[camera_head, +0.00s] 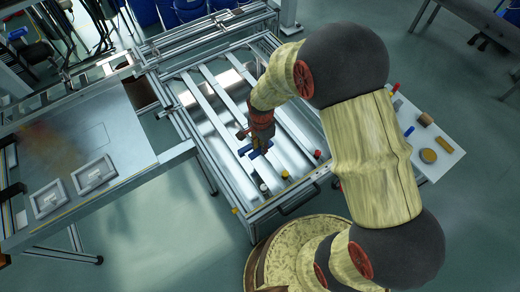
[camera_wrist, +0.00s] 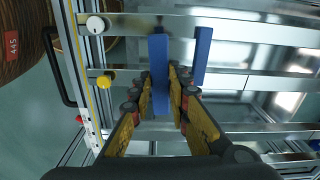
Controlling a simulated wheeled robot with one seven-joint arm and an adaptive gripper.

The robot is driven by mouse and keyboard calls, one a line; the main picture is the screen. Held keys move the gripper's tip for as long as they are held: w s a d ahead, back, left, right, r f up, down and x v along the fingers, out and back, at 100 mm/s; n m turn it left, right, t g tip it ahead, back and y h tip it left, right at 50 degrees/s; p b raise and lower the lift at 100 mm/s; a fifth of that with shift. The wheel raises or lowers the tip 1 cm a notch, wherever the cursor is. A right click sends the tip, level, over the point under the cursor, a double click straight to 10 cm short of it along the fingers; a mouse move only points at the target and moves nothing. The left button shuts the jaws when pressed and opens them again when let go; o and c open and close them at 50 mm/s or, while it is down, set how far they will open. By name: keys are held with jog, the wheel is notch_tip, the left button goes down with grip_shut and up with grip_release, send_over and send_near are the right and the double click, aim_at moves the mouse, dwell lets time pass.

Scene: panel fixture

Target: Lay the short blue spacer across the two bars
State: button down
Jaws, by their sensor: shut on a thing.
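My gripper (camera_wrist: 160,75) is shut on a blue spacer (camera_wrist: 160,85), which stands out between the fingertips in the wrist view. In the head view my gripper (camera_head: 257,148) is over the panel fixture, with the blue spacer (camera_head: 258,154) at its tip. A second blue piece (camera_wrist: 202,55) lies just right of the held one in the wrist view, apart from the fingers. Pale metal bars (camera_wrist: 255,83) run crosswise below; another bar (camera_wrist: 260,27) is higher in the picture. I cannot tell whether the held spacer touches a bar, nor which blue piece is shorter.
White (camera_wrist: 95,25), yellow (camera_wrist: 104,82) and red (camera_head: 317,154) knobs sit along the fixture's near edge. A side table (camera_head: 450,160) at right holds several small parts. A bench (camera_head: 130,150) with two grey trays stands at left.

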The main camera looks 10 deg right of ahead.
aim_at(260, 151)
jog(key=shift+s+a+f+m, duration=0.2)
jog(key=shift+s+a+m, duration=0.1)
jog(key=shift+m, duration=0.1)
notch_tip(260, 151, down, 7)
jog(key=b, duration=0.3)
jog(key=shift+b, duration=0.3)
jog(key=shift+f+b, duration=0.3)
jog(key=shift+f, duration=0.2)
dwell(0.8)
jog(key=c, duration=1.7)
grip_release()
jog(key=shift+o, duration=0.4)
notch_tip(260, 151, up, 12)
